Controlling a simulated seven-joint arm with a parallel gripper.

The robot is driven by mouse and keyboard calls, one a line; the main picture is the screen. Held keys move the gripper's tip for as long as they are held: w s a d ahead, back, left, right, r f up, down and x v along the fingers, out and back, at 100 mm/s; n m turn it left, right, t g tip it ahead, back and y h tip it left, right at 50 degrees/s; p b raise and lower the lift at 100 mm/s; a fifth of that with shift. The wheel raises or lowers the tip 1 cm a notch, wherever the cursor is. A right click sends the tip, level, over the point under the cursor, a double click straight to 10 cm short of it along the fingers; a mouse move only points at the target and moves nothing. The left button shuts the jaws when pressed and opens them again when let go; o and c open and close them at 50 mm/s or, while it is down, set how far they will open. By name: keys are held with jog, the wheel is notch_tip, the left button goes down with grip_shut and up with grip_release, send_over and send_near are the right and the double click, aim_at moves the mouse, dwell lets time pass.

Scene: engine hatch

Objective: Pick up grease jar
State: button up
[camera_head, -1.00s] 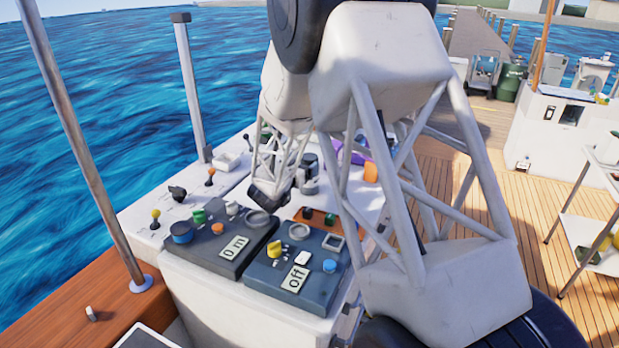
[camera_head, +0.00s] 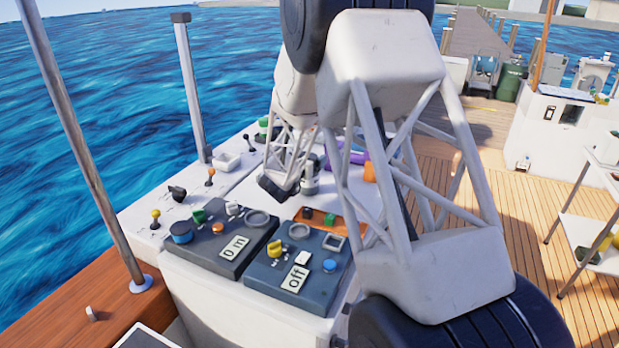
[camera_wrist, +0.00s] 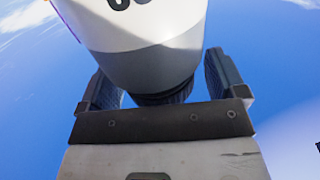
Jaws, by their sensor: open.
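My gripper (camera_wrist: 158,68) is open in the wrist view, with a dark finger at each side. A large whitish rounded body with a dark ring at its lower end and part of a black marking shows between and in front of the fingers; I cannot tell whether it is the grease jar or part of my arm.
The white console (camera_head: 232,176) carries two dark switch boxes (camera_head: 227,245) (camera_head: 296,265), levers and knobs. An orange tray (camera_head: 345,226), a purple thing (camera_head: 348,157) and an orange thing (camera_head: 369,173) lie further back. A shelf stand (camera_head: 590,235) is at the right.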

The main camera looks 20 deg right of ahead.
jog(key=shift+c, duration=0.3)
jog(key=c, duration=1.5)
jog(key=shift+r, duration=0.1)
jog(key=shift+r, duration=4.95)
